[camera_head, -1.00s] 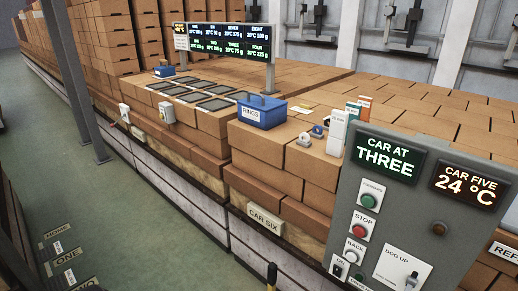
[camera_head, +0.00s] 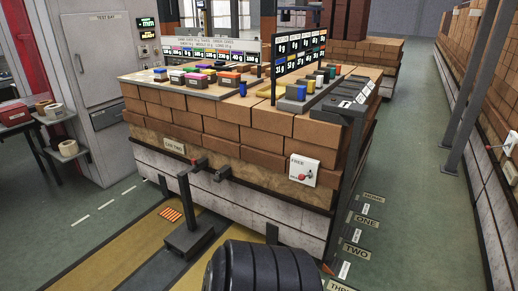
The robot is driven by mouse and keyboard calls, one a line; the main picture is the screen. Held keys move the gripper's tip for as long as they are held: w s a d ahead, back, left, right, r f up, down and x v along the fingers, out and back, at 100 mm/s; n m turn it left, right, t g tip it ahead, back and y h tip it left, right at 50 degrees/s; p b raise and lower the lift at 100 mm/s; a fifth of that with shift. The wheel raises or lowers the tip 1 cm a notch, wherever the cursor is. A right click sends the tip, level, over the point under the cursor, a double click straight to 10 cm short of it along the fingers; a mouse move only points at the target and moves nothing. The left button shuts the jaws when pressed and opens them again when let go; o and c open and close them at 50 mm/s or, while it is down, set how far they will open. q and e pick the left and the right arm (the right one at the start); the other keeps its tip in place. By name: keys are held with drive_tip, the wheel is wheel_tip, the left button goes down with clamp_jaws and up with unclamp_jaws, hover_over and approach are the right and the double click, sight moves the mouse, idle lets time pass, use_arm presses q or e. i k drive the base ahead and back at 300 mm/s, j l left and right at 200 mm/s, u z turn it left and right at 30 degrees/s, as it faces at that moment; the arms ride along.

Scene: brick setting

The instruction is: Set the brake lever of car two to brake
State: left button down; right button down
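Car two is the large brick-stacked car in the middle, with its CAR TWO plate (camera_head: 174,145) on the near side. A white brake panel (camera_head: 305,165) sits at the right end of that side, with FREE at its top and a small word low on its left. The brake lever (camera_head: 303,177) shows as a small red-tipped part low on the panel. It is too small to tell its exact setting. Neither of my grippers is in view.
Dark posts and a coupling (camera_head: 187,215) stand before the car's left part. Green floor with plates such as TWO (camera_head: 355,250) is open at right. A grey cabinet (camera_head: 97,60) stands back left. Another brick row with a white switch box (camera_head: 510,143) lines the far right.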

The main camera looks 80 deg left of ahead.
sight(301, 177)
drive_tip(key=u, duration=2.3)
drive_tip(key=i+j+u, duration=0.1)
